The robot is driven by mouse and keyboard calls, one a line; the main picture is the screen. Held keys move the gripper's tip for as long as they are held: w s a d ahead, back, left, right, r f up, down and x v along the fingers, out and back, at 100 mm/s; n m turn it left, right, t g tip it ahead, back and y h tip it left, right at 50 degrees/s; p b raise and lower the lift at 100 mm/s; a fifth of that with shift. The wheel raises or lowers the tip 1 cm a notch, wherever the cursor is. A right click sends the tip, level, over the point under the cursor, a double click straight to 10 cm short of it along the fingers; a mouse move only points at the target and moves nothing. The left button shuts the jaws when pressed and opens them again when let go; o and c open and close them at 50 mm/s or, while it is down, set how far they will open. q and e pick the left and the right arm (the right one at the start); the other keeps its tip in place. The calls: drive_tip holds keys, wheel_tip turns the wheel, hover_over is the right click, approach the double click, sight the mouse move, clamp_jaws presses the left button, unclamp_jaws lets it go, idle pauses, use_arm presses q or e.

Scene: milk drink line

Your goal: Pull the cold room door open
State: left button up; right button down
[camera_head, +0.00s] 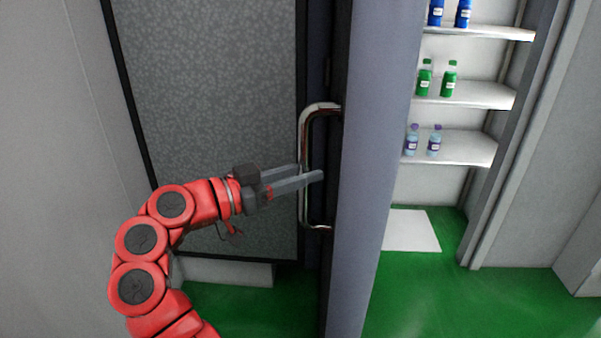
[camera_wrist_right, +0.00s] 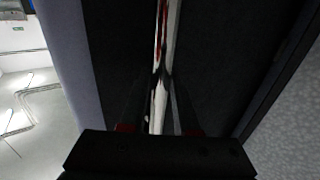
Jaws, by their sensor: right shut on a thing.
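The cold room door (camera_head: 375,150) stands open, seen nearly edge-on in the head view, with its dark front face to the left and its grey-lilac edge to the right. A shiny metal bar handle (camera_head: 304,133) is fixed upright on the front face. My right gripper (camera_head: 309,176) is shut on the handle at its lower middle part. In the right wrist view the handle (camera_wrist_right: 162,60) runs down between the dark fingers of the right gripper (camera_wrist_right: 160,108). My left gripper is not in view.
Right of the door, white shelves (camera_head: 465,146) hold blue-, green- and purple-labelled bottles. The green floor (camera_head: 480,300) there is clear, with a white mat (camera_head: 411,230) on it. A speckled grey panel (camera_head: 210,100) with a black frame stands behind my arm at left.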

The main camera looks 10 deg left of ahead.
drive_tip(key=shift+w+d, duration=0.1)
drive_tip(key=c, duration=1)
unclamp_jaws()
drive_tip(key=o, duration=0.3)
drive_tip(key=shift+w+f, duration=0.25)
drive_tip(key=shift+w, duration=0.05)
drive_tip(key=shift+o, duration=0.2)
drive_tip(key=shift+s+r, duration=0.1)
drive_tip(key=shift+s, duration=0.1)
drive_tip(key=v, duration=0.7)
drive_tip(key=shift+a, duration=0.25)
drive_tip(key=shift+s, duration=0.15)
